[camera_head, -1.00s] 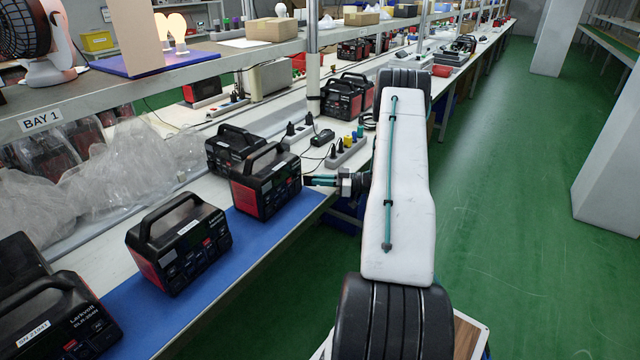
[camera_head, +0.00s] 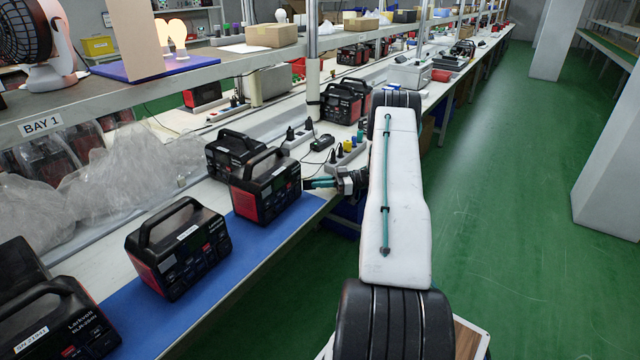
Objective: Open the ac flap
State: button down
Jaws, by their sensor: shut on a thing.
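The power station (camera_head: 266,190) is a black and red box with a carry handle. It stands upright on the blue mat (camera_head: 250,237) near the bench's right edge, its front panel facing right. My gripper (camera_head: 311,184), with teal fingers, reaches in from the right, its fingertips at the lower right part of that front panel. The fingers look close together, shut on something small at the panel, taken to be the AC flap. The flap itself is too small and hidden at the fingertips to make out, so its angle cannot be told.
Another power station (camera_head: 178,248) stands in front, and one (camera_head: 235,155) stands just behind. A power strip (camera_head: 347,155) with plugs and a small black adapter (camera_head: 322,140) lie behind my gripper. A shelf (camera_head: 150,84) overhangs the bench. The green floor (camera_head: 500,200) is clear at right.

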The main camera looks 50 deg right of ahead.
jog(key=c, duration=1.5)
grip_release()
jog(key=shift+w+a, duration=0.1)
jog(key=v, duration=0.8)
jog(key=shift+a, duration=0.1)
